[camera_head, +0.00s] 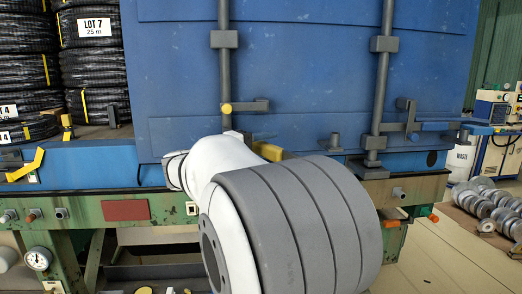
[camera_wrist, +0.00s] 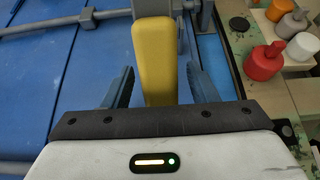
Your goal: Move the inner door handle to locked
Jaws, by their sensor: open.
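A yellow handle (camera_wrist: 154,50) shows in the wrist view, between the two fingers of my gripper (camera_wrist: 160,72). The fingers are open, one on each side, with a gap visible on both sides. In the head view, a short part of the yellow handle (camera_head: 268,151) shows beyond my arm, low in front of the blue door (camera_head: 300,70). The left grey lock bar (camera_head: 225,80) runs down the door above it, with a grey bracket (camera_head: 250,105) beside it. My gripper is hidden behind my arm in the head view, and so is most of the handle.
A second lock bar (camera_head: 383,80) stands to the right, with a blue-grey handle (camera_head: 440,126) pointing right. Coiled black hoses (camera_head: 95,65) are stacked at left. A green frame (camera_head: 165,208) with fittings runs below. Red, white and orange bottles (camera_wrist: 264,62) stand at right in the wrist view.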

